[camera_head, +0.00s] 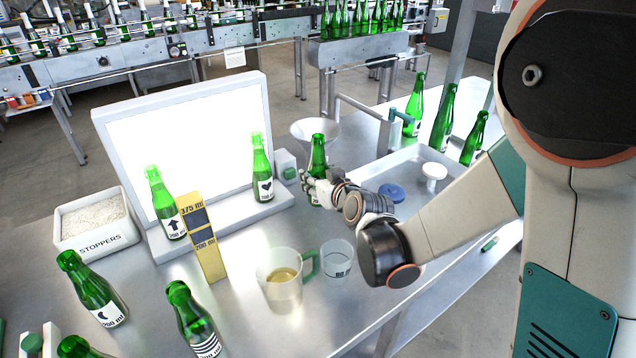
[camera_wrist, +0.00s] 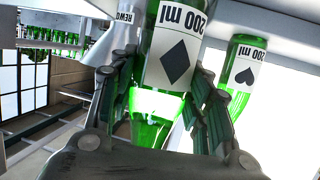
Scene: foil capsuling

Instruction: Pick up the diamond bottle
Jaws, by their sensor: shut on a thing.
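The diamond bottle (camera_wrist: 178,50) is green glass with a white label showing a black diamond and "200 ml". In the wrist view it stands between the two fingers of my gripper (camera_wrist: 160,110), which is shut on it. In the head view my gripper (camera_head: 318,184) holds the same bottle (camera_head: 317,152) in front of the funnel; its label is mostly hidden by the fingers there. I cannot tell whether its base touches the table.
The head view shows a heart-label bottle (camera_head: 262,170) on the lightbox ledge, a funnel (camera_head: 305,130), a measuring jug (camera_head: 280,290), a glass beaker (camera_head: 338,260) and a tray (camera_head: 375,172).

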